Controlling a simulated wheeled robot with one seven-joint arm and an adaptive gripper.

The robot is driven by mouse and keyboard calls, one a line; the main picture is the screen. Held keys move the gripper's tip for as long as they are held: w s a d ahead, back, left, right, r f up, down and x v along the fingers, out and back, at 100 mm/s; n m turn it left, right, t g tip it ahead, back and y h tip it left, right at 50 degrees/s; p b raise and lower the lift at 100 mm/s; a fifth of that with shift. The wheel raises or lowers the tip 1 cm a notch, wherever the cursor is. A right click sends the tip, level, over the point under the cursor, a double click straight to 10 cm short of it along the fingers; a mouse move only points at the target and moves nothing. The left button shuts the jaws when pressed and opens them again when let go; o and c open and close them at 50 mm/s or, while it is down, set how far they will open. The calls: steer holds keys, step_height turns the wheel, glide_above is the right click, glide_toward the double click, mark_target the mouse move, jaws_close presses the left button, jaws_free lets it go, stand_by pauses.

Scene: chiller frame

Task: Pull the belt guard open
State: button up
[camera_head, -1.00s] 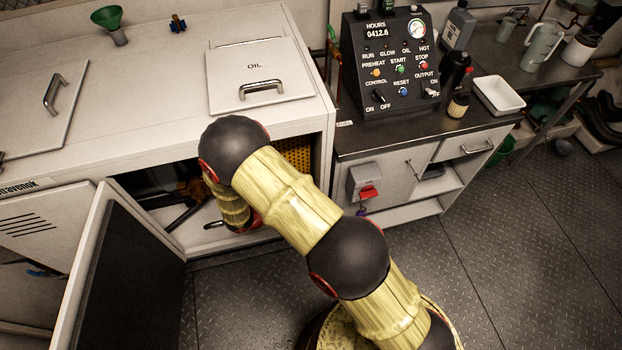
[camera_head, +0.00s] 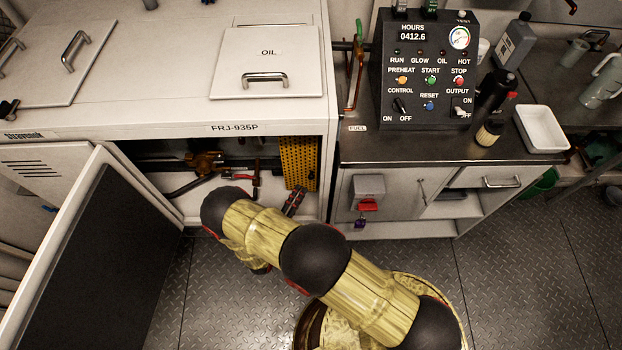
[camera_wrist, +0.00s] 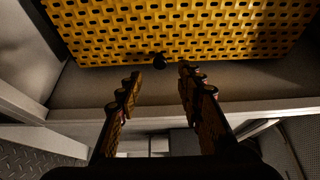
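The belt guard (camera_head: 299,163) is a yellow perforated panel inside the open compartment, at its right side in the head view. In the wrist view the guard (camera_wrist: 190,30) fills the top, with a small dark knob (camera_wrist: 160,61) at its lower edge. My gripper (camera_wrist: 159,82) is open, with its two fingers spread on either side of the knob's line. The knob shows just beyond the fingertips, and I cannot tell whether anything touches. In the head view my gripper (camera_head: 294,201) is small and partly hidden, just below the guard.
The cabinet door (camera_head: 75,260) stands open at the left. Pipes and a red-handled valve (camera_head: 247,178) lie left of the guard in the compartment. A side cabinet with a red switch (camera_head: 368,205) stands to the right.

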mark_target(310, 178)
steer(key=shift+b+x, duration=0.75)
steer(key=shift+x, duration=3.2)
steer(key=shift+d, duration=0.1)
steer(key=c, duration=0.3)
jaws_close()
